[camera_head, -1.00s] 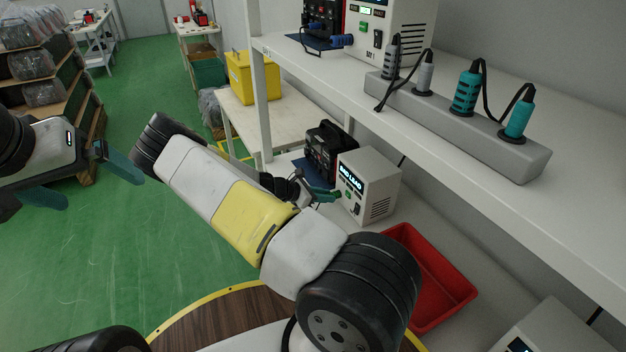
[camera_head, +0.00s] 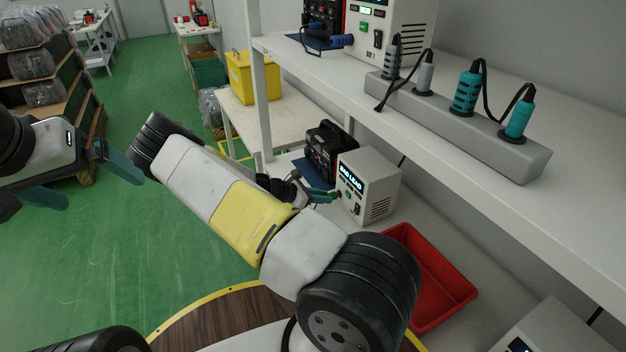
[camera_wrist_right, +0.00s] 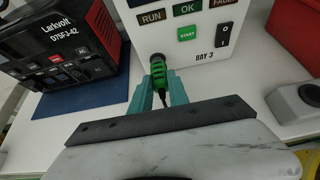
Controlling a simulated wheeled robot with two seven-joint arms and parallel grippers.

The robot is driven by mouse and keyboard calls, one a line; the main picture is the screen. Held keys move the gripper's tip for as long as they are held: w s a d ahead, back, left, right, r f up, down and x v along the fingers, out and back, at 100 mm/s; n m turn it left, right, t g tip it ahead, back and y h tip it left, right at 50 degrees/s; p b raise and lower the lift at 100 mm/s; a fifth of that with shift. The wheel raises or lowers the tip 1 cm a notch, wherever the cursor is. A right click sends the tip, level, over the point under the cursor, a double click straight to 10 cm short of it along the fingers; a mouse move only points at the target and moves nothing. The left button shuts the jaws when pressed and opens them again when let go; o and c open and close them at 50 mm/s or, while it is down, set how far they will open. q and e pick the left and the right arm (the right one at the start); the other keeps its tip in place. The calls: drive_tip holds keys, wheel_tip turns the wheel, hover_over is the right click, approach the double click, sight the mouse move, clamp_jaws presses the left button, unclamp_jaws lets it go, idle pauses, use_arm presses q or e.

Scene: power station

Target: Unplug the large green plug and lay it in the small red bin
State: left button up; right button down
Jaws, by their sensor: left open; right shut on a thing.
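The green plug (camera_wrist_right: 159,78) is at the front face of the white BAY 3 unit (camera_wrist_right: 200,45). Its dark tip is at the face; I cannot tell how far it sits in the socket. My right gripper (camera_wrist_right: 161,88) is shut on the plug, one teal finger on each side. In the head view my right gripper (camera_head: 320,195) is in front of the lower white unit (camera_head: 368,185), and my forearm hides part of it. The red bin (camera_head: 455,283) stands on the lower shelf, nearer me, and looks empty. My left gripper (camera_head: 88,180) is open and empty over the floor.
A black Larkvolt device (camera_wrist_right: 70,40) on a blue mat (camera_wrist_right: 95,93) stands left of the unit. A grey block (camera_wrist_right: 296,100) is at its right. The upper shelf (camera_head: 440,140) overhangs, carrying a power strip (camera_head: 460,125) with several plugs.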

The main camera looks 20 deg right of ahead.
drive_tip(key=shift+s+a, duration=0.15)
drive_tip(key=shift+a, duration=1.35)
drive_tip(key=shift+r, duration=0.1)
